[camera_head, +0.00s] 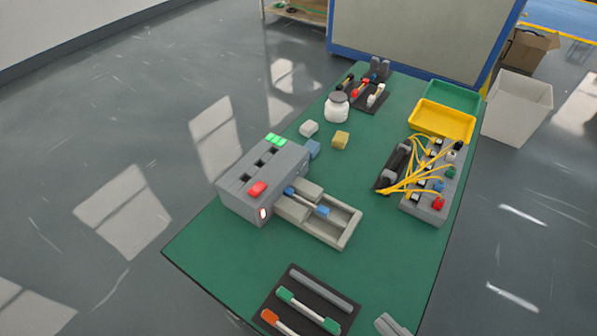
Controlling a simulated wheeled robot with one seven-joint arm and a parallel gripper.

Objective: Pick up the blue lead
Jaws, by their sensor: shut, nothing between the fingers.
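A lead with blue ends lies in the cream slotted tray (341,238) at the right side of the grey machine (236,190). One blue end (322,211) shows out in the tray. The other blue end (290,191) is close to the machine's front, between cream blocks. The lead's middle is partly hidden by those blocks. My gripper does not show clearly in this view.
A black tray (268,304) with green-ended and orange-ended leads lies at the front. A grey board (425,212) with yellow cables stands at the right. Yellow (441,121) and green (452,94) bins are behind it. A grey piece (391,326) is cut off below.

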